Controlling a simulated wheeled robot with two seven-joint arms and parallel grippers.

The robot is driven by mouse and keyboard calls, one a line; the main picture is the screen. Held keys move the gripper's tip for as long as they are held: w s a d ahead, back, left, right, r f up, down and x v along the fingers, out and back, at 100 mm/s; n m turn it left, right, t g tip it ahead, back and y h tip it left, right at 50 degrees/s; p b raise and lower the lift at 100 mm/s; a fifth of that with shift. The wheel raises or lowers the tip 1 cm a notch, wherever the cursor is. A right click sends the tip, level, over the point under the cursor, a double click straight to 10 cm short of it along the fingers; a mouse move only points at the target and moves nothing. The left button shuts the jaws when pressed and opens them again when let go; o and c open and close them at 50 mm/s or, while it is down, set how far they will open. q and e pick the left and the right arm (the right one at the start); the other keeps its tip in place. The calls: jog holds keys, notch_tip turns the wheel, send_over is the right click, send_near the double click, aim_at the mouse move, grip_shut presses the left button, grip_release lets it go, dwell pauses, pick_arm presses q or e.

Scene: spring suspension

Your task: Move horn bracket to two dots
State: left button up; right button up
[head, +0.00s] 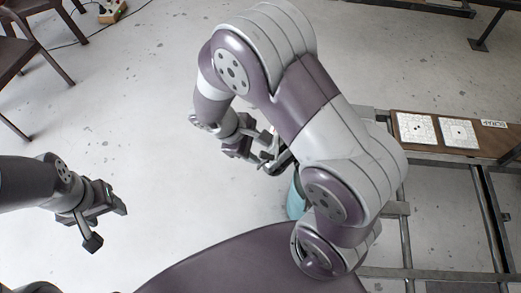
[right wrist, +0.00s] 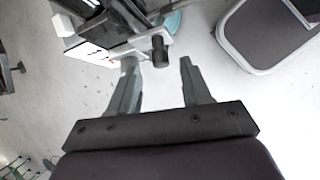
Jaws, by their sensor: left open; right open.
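I cannot make out the horn bracket for certain. In the right wrist view, a grey piece with a dark cylindrical end (right wrist: 160,50) lies just beyond my right fingertips; I cannot tell what it is. My right gripper (right wrist: 158,68) is open, with nothing seen between its fingers. It also shows in the head view (head: 268,150), partly hidden by my right arm. My left gripper (head: 108,225) is open and empty over the floor at the left. Two white cards, the left card (head: 416,129) and the right card (head: 459,133), lie on a brown board; their dots are too small to count.
The brown board (head: 485,138) carries a small white label (head: 494,124) and rests on a metal frame (head: 405,240). A teal object (head: 295,197) is partly hidden behind my right arm. Brown chairs (head: 35,58) stand at the upper left. The floor between is clear.

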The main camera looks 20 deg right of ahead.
jog(key=p+v, duration=0.1)
jog(key=v, duration=0.8)
jog(key=shift+p, duration=0.4)
